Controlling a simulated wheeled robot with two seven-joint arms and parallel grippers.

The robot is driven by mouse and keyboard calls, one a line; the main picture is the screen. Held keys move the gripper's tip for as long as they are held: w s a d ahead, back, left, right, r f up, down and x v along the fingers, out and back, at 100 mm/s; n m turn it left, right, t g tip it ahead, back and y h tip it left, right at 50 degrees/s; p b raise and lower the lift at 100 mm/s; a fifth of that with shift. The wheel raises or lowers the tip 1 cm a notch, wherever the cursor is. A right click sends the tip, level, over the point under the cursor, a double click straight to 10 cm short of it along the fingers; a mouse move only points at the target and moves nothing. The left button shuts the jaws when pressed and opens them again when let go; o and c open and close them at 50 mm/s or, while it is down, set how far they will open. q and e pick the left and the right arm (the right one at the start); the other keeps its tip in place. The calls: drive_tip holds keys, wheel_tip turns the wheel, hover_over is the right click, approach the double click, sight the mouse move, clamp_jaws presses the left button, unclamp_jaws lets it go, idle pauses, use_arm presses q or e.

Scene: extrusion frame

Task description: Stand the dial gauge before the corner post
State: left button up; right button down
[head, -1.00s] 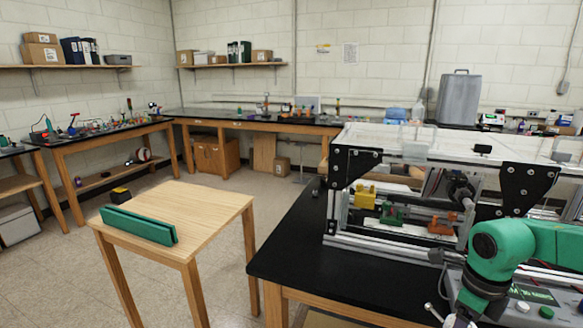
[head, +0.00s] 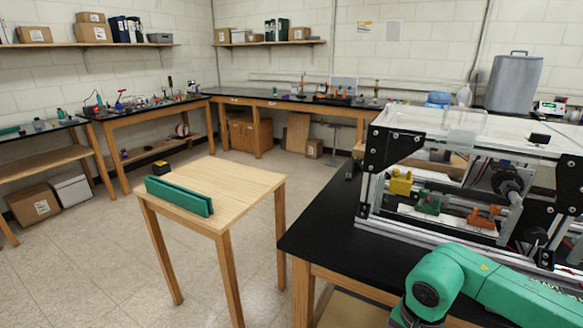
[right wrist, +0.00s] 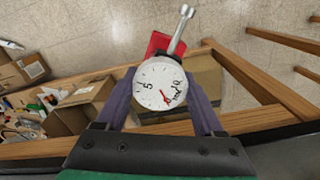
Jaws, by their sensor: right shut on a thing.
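The dial gauge (right wrist: 158,80) has a round white face, a red pointer, a metal stem and a red part behind it. It shows in the right wrist view between the purple fingers of my right gripper (right wrist: 161,97), which is shut on it. Below it are wooden beams and the floor, so it is held in the air. In the head view my right arm is at the bottom right, and its gripper and the gauge are out of frame. The extrusion frame (head: 455,225) stands on the black bench, its near-left corner post (head: 368,192) upright. My left gripper is not in view.
The black bench top (head: 325,225) is bare left of the frame. A wooden table (head: 238,180) carries green bars (head: 178,196) and a small black-and-yellow item (head: 161,168). Open floor lies between table and bench. Cardboard boxes (right wrist: 75,108) show in the right wrist view.

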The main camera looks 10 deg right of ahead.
drive_tip(key=w+a+f+n, duration=0.2)
drive_tip(key=a+f+n, duration=0.1)
drive_tip(key=a+n, duration=0.6)
drive_tip(key=shift+w+a+f+n, duration=0.2)
drive_tip(key=shift+w+a+n, duration=0.1)
drive_tip(key=shift+n, duration=0.7)
drive_tip(key=shift+s, duration=0.1)
